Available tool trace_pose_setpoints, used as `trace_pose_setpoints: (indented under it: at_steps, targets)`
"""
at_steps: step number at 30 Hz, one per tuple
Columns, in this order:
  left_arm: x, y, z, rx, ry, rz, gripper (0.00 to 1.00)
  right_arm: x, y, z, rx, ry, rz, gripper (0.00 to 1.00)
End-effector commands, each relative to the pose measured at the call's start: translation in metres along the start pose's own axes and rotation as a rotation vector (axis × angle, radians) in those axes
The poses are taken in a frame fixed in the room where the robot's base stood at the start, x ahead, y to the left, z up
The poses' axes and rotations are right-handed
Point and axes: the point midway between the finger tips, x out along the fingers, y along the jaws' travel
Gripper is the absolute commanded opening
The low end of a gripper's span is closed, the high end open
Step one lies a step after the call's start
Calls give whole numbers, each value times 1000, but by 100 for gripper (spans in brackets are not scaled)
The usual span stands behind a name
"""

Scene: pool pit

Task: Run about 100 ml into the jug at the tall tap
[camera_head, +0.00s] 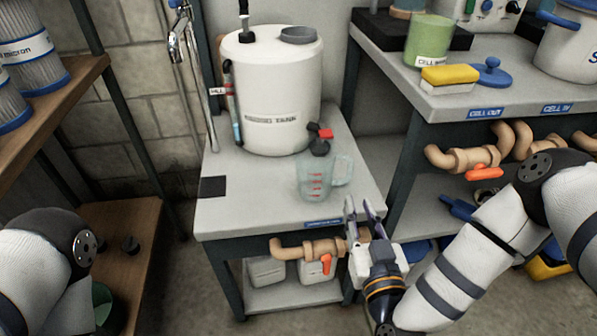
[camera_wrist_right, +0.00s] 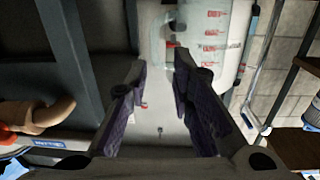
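A clear jug (camera_head: 313,183) with red markings and a handle on its right stands upright on the small grey table (camera_head: 240,214). It is just below a black tap with a red lever (camera_head: 322,141) on the white tank (camera_head: 272,95). No liquid can be made out in it. A tall metal tap (camera_head: 177,42) is at the upper left. My right gripper (camera_head: 364,207) is open and empty, near the table's front right corner, below and right of the jug. The right wrist view shows its fingers (camera_wrist_right: 160,88) apart, with the jug (camera_wrist_right: 205,35) beyond them. My left gripper is out of view.
A bench (camera_head: 455,101) on the right holds a green container (camera_head: 428,40), a yellow sponge (camera_head: 450,74) and a blue lid (camera_head: 491,73). Pipes with an orange valve lever (camera_head: 326,264) run under the small table's front edge. A black square (camera_head: 212,187) marks its left side.

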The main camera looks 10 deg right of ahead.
Motion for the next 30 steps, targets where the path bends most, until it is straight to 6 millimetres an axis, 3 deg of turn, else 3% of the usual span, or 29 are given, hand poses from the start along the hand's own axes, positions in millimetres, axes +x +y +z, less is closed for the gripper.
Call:
trace_pose_setpoints:
  at_steps: [6, 18, 26, 27, 30]
  targets:
    - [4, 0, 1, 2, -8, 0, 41, 48, 3, -7, -3, 23, 12, 22]
    - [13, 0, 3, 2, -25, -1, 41, 112, 4, -1, -3, 17, 9, 22]
    - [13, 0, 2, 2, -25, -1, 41, 120, 3, -2, -2, 16, 7, 22]
    - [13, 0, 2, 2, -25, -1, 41, 120, 3, -2, -2, 16, 7, 19]
    - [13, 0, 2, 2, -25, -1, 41, 120, 3, -2, -2, 16, 7, 0]
